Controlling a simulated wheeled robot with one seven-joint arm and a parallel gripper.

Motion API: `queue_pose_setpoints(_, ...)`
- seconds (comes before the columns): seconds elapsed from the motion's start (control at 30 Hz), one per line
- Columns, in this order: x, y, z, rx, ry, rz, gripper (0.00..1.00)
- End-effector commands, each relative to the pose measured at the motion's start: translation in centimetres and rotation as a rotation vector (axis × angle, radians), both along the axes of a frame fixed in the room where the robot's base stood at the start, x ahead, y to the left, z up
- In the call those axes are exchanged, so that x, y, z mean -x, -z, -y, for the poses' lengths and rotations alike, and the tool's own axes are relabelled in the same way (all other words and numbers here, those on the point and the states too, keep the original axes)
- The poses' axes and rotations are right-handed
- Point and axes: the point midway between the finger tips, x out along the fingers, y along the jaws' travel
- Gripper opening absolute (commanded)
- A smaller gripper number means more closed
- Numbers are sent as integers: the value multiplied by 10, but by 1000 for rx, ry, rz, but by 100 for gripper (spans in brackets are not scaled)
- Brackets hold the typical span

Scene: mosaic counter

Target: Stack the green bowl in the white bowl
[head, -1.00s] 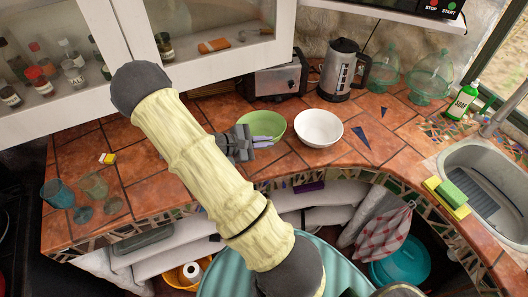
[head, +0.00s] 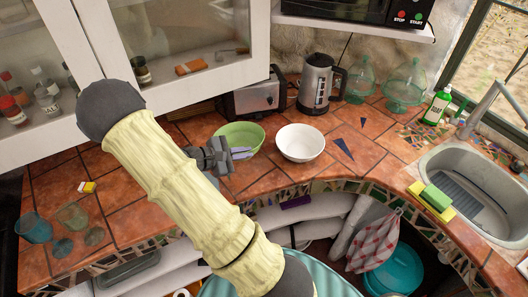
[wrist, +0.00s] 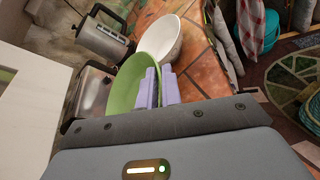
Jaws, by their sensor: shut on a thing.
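The green bowl (head: 246,132) is on the left of the white bowl (head: 300,142) on the tiled counter. My gripper (head: 240,153) is shut on the near rim of the green bowl. In the wrist view the gripper's pale purple fingers (wrist: 157,88) are at the rim of the green bowl (wrist: 128,82), and the white bowl (wrist: 161,38) is just beyond it. The two bowls are side by side, and the white bowl looks empty. I cannot tell whether the green bowl touches the counter.
A toaster (head: 252,97) and a kettle (head: 316,84) stand behind the bowls. Green glass jars (head: 404,90), a soap bottle (head: 437,107) and the sink (head: 468,183) are to the right. Cups (head: 34,228) stand at the far left. Counter right of the white bowl is mostly clear.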

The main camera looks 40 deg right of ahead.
Motion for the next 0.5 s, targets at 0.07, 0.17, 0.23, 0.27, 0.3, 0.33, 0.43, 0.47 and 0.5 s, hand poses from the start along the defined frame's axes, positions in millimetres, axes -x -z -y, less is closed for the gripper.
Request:
queue_pose_setpoints(0.07,-15,-3,-17,2,-44,25,0)
queue_pose_setpoints(0.17,-37,-13,-48,1,-118,62,0)
queue_pose_setpoints(0.23,-51,-22,-72,0,-172,88,0)
queue_pose_setpoints(0.27,-56,-26,-82,-1,-195,99,0)
queue_pose_setpoints(0.3,-61,-31,-95,-1,-221,113,0)
queue_pose_setpoints(0.33,-65,-35,-103,-3,-239,122,0)
queue_pose_setpoints(0.43,-71,-44,-122,-5,-277,139,0)
queue_pose_setpoints(0.47,-72,-46,-125,-5,-283,141,0)
queue_pose_setpoints(0.5,-72,-47,-127,-5,-287,143,0)
